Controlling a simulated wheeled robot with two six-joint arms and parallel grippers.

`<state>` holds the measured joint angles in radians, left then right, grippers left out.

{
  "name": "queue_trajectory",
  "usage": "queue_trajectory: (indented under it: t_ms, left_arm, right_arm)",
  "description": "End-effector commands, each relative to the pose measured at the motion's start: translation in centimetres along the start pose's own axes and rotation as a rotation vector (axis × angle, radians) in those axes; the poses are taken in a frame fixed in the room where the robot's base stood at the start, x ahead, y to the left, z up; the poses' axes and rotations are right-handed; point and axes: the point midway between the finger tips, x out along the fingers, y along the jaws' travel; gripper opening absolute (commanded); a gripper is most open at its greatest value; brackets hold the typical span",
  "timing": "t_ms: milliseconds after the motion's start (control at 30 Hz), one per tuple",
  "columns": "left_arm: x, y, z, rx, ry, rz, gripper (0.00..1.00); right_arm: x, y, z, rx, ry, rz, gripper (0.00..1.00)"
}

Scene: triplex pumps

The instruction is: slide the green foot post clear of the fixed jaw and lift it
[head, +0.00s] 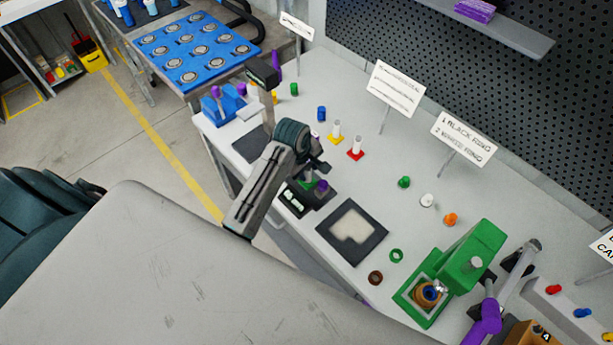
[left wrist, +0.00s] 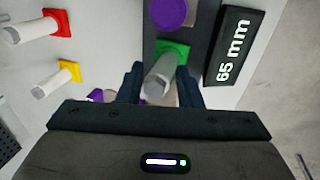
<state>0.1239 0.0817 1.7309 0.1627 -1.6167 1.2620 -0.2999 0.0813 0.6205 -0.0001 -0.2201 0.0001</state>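The green foot post (left wrist: 163,75) is a pale cylinder on a square green foot, seen nearly end-on in the left wrist view. Its foot lies on a dark strip beside a purple round part (left wrist: 172,12), which may belong to the jaw fixture. My left gripper (left wrist: 160,82) has its two dark fingers spread on either side of the post; I see no clear grip. In the head view my left gripper (head: 318,166) is low over the dark measuring fixture (head: 318,197) and hides most of the post. The fixed jaw is not clearly distinguishable. My right gripper is not in view.
A display reading 65 mm (left wrist: 233,45) lies beside the post. Red-foot (head: 356,147) and yellow-foot (head: 336,131) posts stand behind my gripper. A dark square tray (head: 372,252) and a green press (head: 474,250) are to the right. Sign stands line the back.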

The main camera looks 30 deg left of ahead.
Motion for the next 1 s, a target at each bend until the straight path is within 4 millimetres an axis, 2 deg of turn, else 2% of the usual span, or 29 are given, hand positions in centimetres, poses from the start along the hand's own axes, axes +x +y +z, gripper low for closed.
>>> queue_trajectory:
  t_ms: [33, 100, 367, 1000]
  left_arm:
    - [0.0, 0.0, 0.0, 0.000, 0.000, 0.000, 0.21]
    - [0.0, 0.0, 0.0, 0.000, 0.000, 0.000, 0.11]
    - [0.0, 0.0, 0.1, 0.000, -0.001, 0.000, 0.10]
    - [0.1, -0.1, 2.1, 0.000, -0.007, -0.002, 0.11]
  right_arm:
    - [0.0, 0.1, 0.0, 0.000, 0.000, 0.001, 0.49]
    - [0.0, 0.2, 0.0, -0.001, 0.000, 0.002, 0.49]
    - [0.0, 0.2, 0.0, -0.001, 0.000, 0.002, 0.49]
    - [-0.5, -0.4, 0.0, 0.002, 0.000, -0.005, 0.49]
